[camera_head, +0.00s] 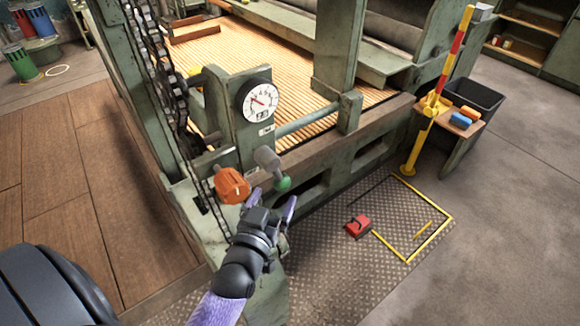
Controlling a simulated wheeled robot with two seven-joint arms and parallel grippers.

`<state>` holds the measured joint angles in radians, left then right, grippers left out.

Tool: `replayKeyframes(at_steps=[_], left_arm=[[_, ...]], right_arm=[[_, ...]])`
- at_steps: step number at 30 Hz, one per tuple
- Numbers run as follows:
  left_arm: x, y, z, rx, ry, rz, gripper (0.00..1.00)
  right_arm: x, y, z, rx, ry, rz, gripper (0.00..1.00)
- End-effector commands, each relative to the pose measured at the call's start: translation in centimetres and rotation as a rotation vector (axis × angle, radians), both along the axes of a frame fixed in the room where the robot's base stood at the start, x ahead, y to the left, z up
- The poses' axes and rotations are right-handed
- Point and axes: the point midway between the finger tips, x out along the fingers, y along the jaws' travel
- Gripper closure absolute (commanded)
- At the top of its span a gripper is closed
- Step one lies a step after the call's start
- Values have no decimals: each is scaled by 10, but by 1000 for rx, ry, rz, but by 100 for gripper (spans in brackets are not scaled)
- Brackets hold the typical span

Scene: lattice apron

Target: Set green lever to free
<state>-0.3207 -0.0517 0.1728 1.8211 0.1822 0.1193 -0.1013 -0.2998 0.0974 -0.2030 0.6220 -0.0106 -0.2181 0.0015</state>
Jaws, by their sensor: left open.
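The green lever (282,183) is a short grey arm with a green knob at its lower end. It sits on the front of the green machine, below the round white dial (258,99). Its knob points down and to the right. Any label marking its free position is too small to read. My left gripper (270,198) is open just below and to the left of the green knob. I cannot tell whether a finger touches the knob. My right gripper is not in view.
An orange knob (232,185) is close on the left of the lever. A chain (165,75) runs down the machine's left side. A red block (358,226) lies on the metal floor plate, beside a yellow outline (431,238). A yellow-red post (436,100) stands at right.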

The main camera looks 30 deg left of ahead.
Motion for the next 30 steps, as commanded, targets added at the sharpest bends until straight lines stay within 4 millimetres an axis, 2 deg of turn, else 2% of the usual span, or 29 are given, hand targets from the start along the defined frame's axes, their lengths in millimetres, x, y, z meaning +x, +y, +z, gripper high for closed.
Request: replayKeyframes(at_steps=[3, 9, 13, 21, 30], left_arm=[[28, 6, -2, 1, -3, 0, 10], [60, 12, -2, 0, 0, 0, 10], [69, 14, -1, 0, 0, 0, 10], [70, 14, -1, 0, 2, 0, 12], [70, 14, -1, 0, 2, 0, 76]], right_arm=[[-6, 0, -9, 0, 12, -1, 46], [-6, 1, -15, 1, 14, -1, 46], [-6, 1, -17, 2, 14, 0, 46], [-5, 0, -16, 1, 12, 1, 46], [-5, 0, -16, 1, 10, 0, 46]])
